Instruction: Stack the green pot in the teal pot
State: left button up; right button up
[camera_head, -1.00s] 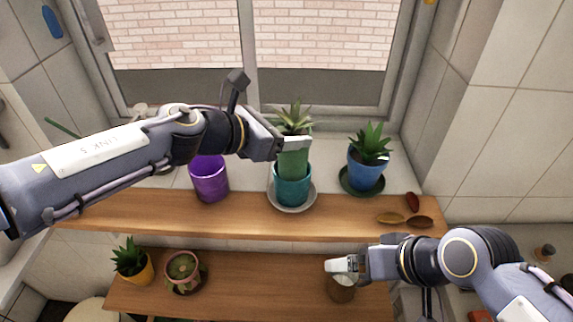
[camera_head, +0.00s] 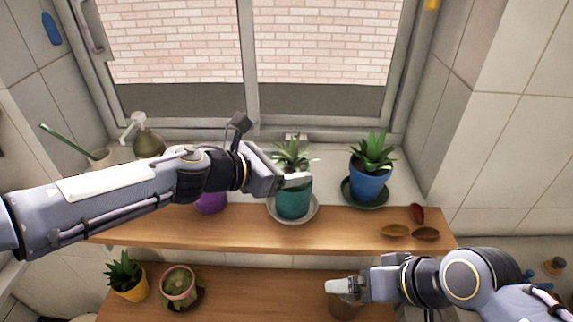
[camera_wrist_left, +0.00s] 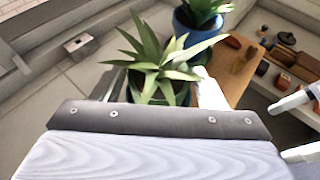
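The teal pot (camera_head: 293,205) stands upright on a pale saucer (camera_head: 272,212) on the upper wooden shelf. The green pot, with a spiky plant (camera_head: 291,156), sits low inside the teal pot; its wall is mostly hidden by my finger and the teal pot. My left gripper (camera_head: 293,180) is at the teal pot's rim, one finger across the front, and appears shut on the green pot. In the left wrist view the plant (camera_wrist_left: 158,62) rises between my two fingers. My right gripper (camera_head: 343,287) is over a brown pot (camera_head: 343,308) on the lower shelf; its finger gap is unclear.
A blue potted plant (camera_head: 371,183) stands right of the teal pot. A purple pot (camera_head: 210,203) is at left, partly behind my left arm. Several brown boat-shaped pieces (camera_head: 395,231) lie at the shelf's right end. Yellow (camera_head: 131,285) and pink (camera_head: 178,288) potted plants stand below.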

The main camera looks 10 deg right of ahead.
pick_arm(q)
jog(key=shift+o, duration=1.3)
